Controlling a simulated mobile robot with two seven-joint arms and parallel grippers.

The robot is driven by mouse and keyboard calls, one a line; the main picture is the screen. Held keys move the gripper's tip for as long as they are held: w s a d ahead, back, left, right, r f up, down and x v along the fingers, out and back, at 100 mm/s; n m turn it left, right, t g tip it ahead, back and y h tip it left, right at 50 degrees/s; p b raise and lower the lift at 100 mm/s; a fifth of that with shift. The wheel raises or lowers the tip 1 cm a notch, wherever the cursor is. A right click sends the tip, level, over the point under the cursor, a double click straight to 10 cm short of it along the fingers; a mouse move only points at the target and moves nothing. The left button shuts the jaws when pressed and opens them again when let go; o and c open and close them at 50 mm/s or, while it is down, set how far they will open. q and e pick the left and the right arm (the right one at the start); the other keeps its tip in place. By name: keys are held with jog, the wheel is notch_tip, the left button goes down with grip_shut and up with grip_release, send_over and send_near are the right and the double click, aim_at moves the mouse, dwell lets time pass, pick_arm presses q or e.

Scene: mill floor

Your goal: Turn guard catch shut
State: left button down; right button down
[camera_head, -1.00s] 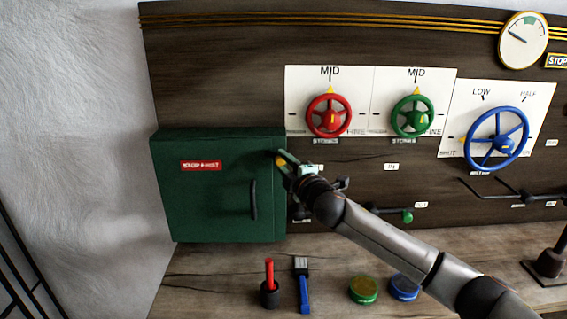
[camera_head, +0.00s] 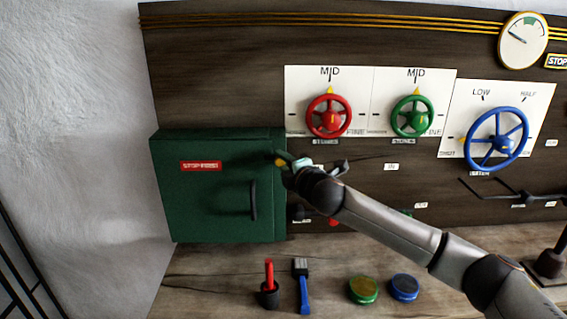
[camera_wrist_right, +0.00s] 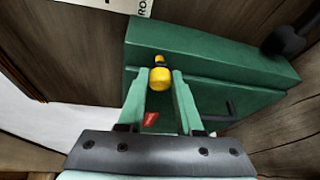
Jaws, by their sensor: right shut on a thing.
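The green guard box (camera_head: 215,205) has a red label and a dark handle, and its door looks closed against the board. The yellow guard catch (camera_wrist_right: 160,78) sits at the box's edge in the right wrist view. It shows as a small yellow spot in the head view (camera_head: 280,162). My right gripper (camera_wrist_right: 161,84) is shut on the catch, with one pale green finger on each side. In the head view the right gripper (camera_head: 284,161) is at the box's upper right corner, partly hidden by its own wrist. My left gripper is not in view.
Red (camera_head: 329,117), green (camera_head: 412,117) and blue (camera_head: 497,139) handwheels are on the board to the right. My arm crosses the board's lower part.

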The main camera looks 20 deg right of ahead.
jog(key=shift+f, duration=0.1)
jog(key=c, duration=0.6)
grip_release()
jog(key=shift+s, duration=0.1)
jog(key=s, duration=0.4)
jog(key=s+d+r+b, duration=0.1)
jog(key=s, duration=0.3)
jog(key=s+b, duration=0.1)
jog(key=s, duration=0.3)
jog(key=shift+s+d+r, duration=0.1)
jog(key=shift+d+r, duration=0.1)
jog(key=shift+r, duration=0.15)
